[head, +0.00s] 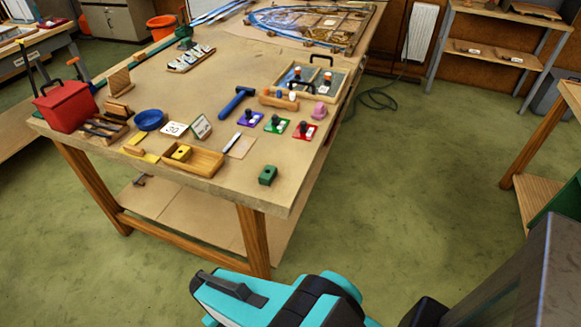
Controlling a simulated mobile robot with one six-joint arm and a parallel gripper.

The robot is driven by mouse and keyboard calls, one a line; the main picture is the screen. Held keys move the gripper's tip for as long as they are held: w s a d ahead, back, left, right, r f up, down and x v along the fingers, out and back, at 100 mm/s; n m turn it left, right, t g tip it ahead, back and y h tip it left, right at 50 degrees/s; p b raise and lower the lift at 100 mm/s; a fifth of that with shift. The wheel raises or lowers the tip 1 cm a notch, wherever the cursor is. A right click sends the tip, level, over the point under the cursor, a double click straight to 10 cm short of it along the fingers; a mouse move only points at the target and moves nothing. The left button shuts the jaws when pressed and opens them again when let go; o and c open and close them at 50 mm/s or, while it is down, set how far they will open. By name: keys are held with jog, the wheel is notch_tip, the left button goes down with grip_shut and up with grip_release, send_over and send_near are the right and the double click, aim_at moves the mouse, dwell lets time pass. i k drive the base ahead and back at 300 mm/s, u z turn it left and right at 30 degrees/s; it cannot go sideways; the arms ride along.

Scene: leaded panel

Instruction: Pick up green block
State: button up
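A small dark green block (267,175) sits on the wooden table (225,200) near its front right corner. It stands alone, to the right of a wooden tray holding a yellow block. My gripper (232,287), dark grey at the end of my teal and black arm, is low at the bottom of the head view. It appears in front of the table, apart from the green block. Its fingers are not clear enough to show whether they are open or shut.
The wooden tray (207,168), a white card (240,146) and purple, green and red squares (305,131) lie near the block. A blue hammer (238,102), blue bowl (149,119) and red box (66,106) are farther away. Green floor (400,210) is clear at right.

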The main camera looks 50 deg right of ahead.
aim_at(269, 173)
jog(key=u, duration=0.4)
jog(key=k, duration=0.15)
jog(key=z, duration=1.8)
jog(key=k, duration=0.9)
jog(key=u, duration=0.15)
jog(key=i, duration=0.8)
jog(key=z, duration=0.05)
